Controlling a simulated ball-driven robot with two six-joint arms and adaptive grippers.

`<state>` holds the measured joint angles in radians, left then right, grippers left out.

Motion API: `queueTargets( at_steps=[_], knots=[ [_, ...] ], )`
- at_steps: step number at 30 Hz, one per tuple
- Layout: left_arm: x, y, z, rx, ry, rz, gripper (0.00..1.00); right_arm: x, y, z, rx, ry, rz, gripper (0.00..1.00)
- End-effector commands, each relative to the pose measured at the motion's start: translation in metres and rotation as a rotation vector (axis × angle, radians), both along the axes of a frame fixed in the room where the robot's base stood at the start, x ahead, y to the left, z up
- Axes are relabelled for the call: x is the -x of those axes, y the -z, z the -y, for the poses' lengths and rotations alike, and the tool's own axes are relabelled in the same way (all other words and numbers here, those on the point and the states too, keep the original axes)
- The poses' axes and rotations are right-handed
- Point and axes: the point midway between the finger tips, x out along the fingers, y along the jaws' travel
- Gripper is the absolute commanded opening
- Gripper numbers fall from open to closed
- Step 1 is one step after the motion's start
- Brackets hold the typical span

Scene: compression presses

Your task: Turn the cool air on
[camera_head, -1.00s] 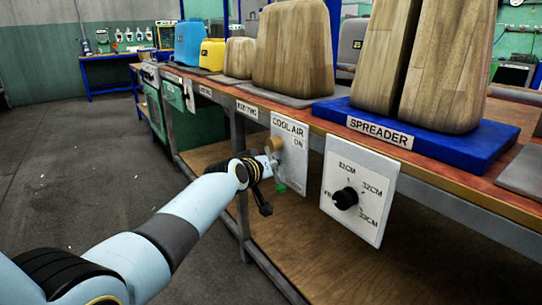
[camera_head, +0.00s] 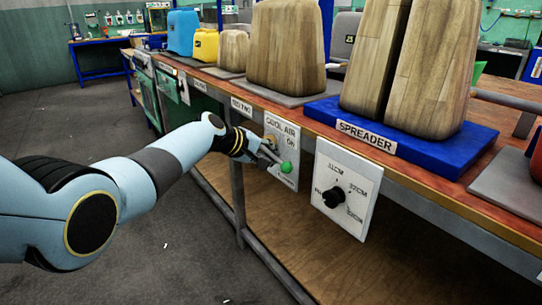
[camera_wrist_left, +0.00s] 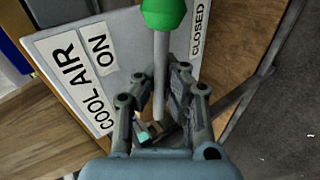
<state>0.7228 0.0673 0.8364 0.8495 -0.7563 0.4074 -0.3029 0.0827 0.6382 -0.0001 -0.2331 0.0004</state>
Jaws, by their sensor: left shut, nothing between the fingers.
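The COOL AIR panel (camera_head: 297,155) is a pale plate on the front edge of the bench. Its lever has a green ball knob (camera_head: 286,167), seen low on the panel, below the ON label. In the left wrist view the green knob (camera_wrist_left: 163,12) is between the ON and CLOSED labels, and its grey rod (camera_wrist_left: 160,70) runs down in front of or between my fingers. My left gripper (camera_head: 272,157) is shut, right beside the lever. The wrist view shows its fingers (camera_wrist_left: 164,95) close to the rod; contact is unclear. My right gripper is out of view.
A second panel with a black dial (camera_head: 334,197) is just right of the COOL AIR panel. Above stands a blue SPREADER base (camera_head: 450,150) with wooden blocks. Bench legs and a lower wooden shelf (camera_head: 330,255) lie below. The floor at left is clear.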

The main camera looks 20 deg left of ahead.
Motion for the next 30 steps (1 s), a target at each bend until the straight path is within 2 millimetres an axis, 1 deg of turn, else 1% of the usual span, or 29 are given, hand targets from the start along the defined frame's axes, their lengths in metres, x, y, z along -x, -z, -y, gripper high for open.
queueTargets(
  at_steps=[10, 25, 26, 30],
  knots=[
    [0.0018, -0.0031, -0.0007, 0.094, 0.001, -0.081, 0.00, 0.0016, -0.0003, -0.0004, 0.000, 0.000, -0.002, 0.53],
    [0.0014, -0.0047, -0.0010, 0.108, 0.000, -0.089, 0.00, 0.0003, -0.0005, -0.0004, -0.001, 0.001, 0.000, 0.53],
    [0.0014, -0.0047, -0.0010, 0.108, 0.000, -0.089, 0.02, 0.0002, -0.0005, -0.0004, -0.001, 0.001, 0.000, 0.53],
    [0.0009, -0.0054, -0.0009, 0.107, 0.000, -0.087, 0.20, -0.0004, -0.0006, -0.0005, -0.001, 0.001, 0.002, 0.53]
  ],
)
